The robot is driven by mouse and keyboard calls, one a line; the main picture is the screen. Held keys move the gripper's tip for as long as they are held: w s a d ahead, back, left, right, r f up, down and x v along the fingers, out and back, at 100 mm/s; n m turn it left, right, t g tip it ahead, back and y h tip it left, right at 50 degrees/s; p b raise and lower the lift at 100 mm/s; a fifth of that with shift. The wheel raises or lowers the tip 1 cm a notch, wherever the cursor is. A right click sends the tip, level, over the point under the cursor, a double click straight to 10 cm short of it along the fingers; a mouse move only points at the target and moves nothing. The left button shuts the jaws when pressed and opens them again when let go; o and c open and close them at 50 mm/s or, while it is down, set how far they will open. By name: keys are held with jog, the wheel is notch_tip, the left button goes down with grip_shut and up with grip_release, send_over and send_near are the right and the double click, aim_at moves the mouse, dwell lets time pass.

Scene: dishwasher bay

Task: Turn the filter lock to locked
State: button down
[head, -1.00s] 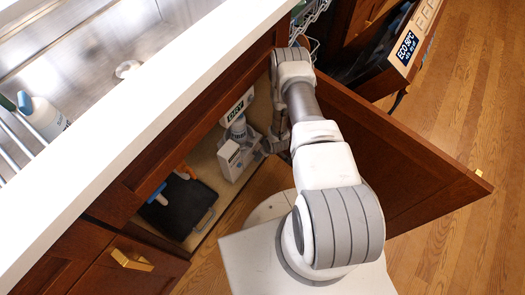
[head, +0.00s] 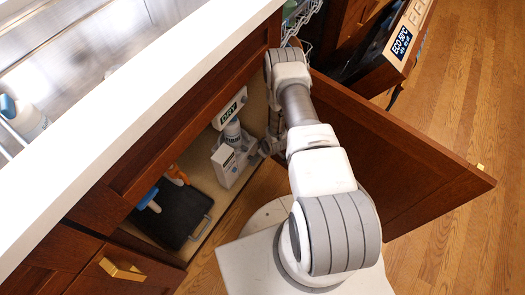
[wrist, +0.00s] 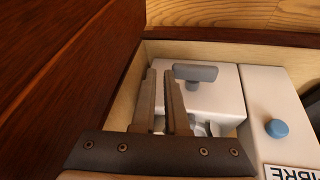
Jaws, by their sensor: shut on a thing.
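The filter lock is most likely the grey-blue T-shaped handle (wrist: 196,72) on top of a white housing (wrist: 218,95) inside the cabinet, in the wrist view. My gripper (wrist: 164,75) reaches in from the near side, its two dark fingers close together at the handle's left end. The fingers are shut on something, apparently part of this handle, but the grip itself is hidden. In the head view my gripper (head: 268,147) is small, beside the white unit (head: 226,165) in the open cabinet. The handle's lock marking cannot be read.
The open cabinet door (head: 400,165) stands right of my arm. A blue knob (wrist: 277,128) is on a white unit at right. A black tray (head: 176,215) lies on the cabinet floor.

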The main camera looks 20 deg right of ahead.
jog(key=shift+f, duration=0.25)
